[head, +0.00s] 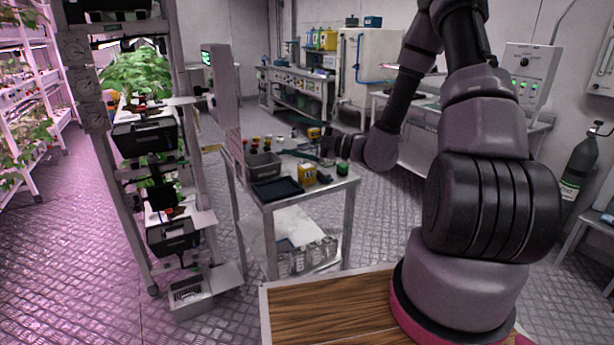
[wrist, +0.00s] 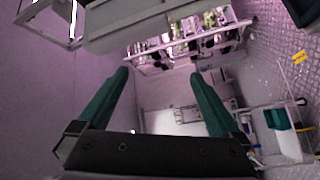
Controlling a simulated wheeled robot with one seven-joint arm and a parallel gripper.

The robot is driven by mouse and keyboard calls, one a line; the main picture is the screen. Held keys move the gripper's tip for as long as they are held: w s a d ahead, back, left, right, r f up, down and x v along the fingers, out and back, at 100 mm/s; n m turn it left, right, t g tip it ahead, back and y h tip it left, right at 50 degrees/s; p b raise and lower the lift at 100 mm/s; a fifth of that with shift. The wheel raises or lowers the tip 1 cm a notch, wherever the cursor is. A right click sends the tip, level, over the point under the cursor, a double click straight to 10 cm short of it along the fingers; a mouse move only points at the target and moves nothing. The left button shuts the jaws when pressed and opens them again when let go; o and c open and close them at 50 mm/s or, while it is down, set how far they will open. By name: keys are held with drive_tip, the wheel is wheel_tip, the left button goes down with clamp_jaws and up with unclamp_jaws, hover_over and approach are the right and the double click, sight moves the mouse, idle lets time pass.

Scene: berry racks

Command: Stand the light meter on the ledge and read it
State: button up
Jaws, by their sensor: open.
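My gripper (head: 322,148) is above the metal cart in the head view, at the end of my arm reaching in from the right. In the wrist view its two green fingers (wrist: 160,76) are spread apart with nothing between them. A small yellow and black box (head: 307,174) stands on the cart's top near the front edge, below my gripper; I cannot tell whether it is the light meter. White ledges (head: 199,218) stick out from the plant rack on the left, an upper one (head: 180,101) beside leafy plants. No meter reading is legible.
The cart (head: 318,188) also carries a grey bin (head: 263,166), a dark tray (head: 277,189), a green-topped jar (head: 342,169) and several small bottles. A tall panel with a screen (head: 207,58) stands between rack and cart. Black boxes (head: 146,137) sit on the rack.

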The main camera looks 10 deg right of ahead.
drive_tip(key=w+d+f+m+t+h, duration=0.45)
drive_tip(key=f+m, duration=0.25)
drive_tip(key=m, duration=0.3)
drive_tip(key=m+t+h, duration=0.4)
drive_tip(key=m+h, duration=0.3)
drive_tip(key=m, duration=0.5)
approach(310, 172)
drive_tip(key=w, duration=0.2)
drive_tip(key=shift+g+y, duration=0.25)
drive_tip(key=x, duration=0.5)
drive_tip(key=shift+d+r, duration=0.1)
drive_tip(key=shift+r, duration=0.3)
drive_tip(key=x, duration=0.4)
drive_tip(key=shift+a+f, duration=0.2)
drive_tip(key=shift+a, duration=0.15)
drive_tip(key=shift+w+a, duration=0.1)
drive_tip(key=shift+w, duration=0.4)
clamp_jaws()
drive_tip(key=r, duration=0.9)
drive_tip(key=shift+s+r, duration=0.25)
drive_tip(key=s+d+m+h, duration=0.3)
drive_tip(key=s+d+h, duration=0.2)
drive_tip(key=s+d, duration=0.4)
drive_tip(key=shift+s+d+r+t+h, duration=0.3)
drive_tip(key=shift+s+r+t, duration=0.1)
drive_tip(key=shift+s, duration=0.5)
